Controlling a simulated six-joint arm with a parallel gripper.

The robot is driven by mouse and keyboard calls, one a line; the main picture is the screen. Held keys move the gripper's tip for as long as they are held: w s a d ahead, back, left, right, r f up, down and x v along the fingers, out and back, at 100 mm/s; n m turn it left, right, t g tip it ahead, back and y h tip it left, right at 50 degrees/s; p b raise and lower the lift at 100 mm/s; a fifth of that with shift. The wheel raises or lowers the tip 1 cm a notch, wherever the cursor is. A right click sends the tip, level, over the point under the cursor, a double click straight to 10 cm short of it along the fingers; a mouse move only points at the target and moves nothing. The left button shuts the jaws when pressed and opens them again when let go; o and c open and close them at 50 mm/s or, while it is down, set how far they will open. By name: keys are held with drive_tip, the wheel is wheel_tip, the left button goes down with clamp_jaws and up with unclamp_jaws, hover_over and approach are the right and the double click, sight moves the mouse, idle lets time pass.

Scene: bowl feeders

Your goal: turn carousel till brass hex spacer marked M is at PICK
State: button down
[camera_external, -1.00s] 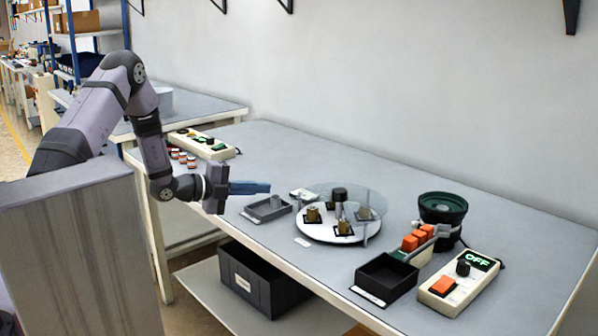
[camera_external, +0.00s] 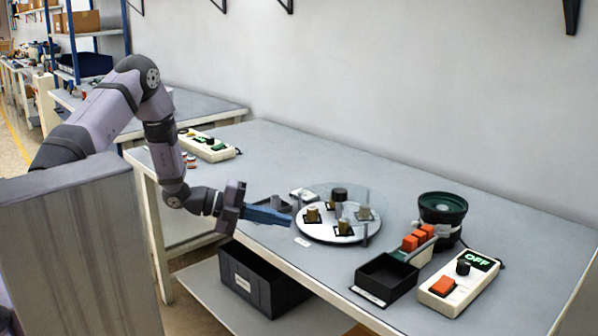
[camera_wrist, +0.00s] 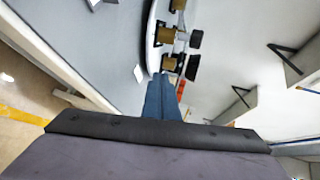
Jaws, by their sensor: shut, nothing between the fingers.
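The carousel (camera_external: 316,234) is a round white disc on the table, partly under a clear cover, with a dark central knob (camera_external: 339,194). Several brass spacers sit on it on dark square pads, one at the left (camera_external: 312,214) and one at the front (camera_external: 344,226). Their marks are too small to read. The carousel's edge also shows in the wrist view (camera_wrist: 150,40). My gripper (camera_external: 290,219) is shut and empty, its blue fingers pointing at the disc's left side, apparently just short of it. A small white label (camera_external: 302,242) lies at the disc's front left; its text is unreadable.
A grey tray (camera_external: 268,210) is partly hidden behind my gripper. Right of the carousel are a black bin (camera_external: 384,278), orange blocks (camera_external: 410,243), a green bowl feeder (camera_external: 443,208) and a control box (camera_external: 459,284) reading OFF. Another control box (camera_external: 208,146) stands at the back left.

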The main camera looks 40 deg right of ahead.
drive_tip(key=p, duration=0.3)
approach(345, 228)
drive_tip(key=d+f, duration=0.1)
drive_tip(key=d, duration=0.1)
drive_tip(key=d+f, duration=0.1)
drive_tip(key=d, duration=0.1)
drive_tip(key=shift+s+f, duration=0.15)
drive_tip(key=shift+f, duration=0.25)
drive_tip(key=shift+s+d+n+t+h+b, duration=0.15)
drive_tip(key=shift+s+n+t+h+b, duration=0.65)
drive_tip(key=shift+n+t, duration=0.25)
drive_tip(key=shift+s+d+f+n+t+b, duration=0.1)
drive_tip(key=shift+s+d+n+t+b, duration=0.1)
drive_tip(key=shift+s+n+t+b, duration=0.35)
drive_tip(key=s+d+b, duration=0.1)
drive_tip(key=b, duration=0.2)
drive_tip(key=shift+s, duration=0.2)
drive_tip(key=shift+s+d+b, duration=0.4)
drive_tip(key=shift+b, duration=0.3)
drive_tip(key=shift+s+d, duration=0.1)
drive_tip(key=shift+d, duration=0.05)
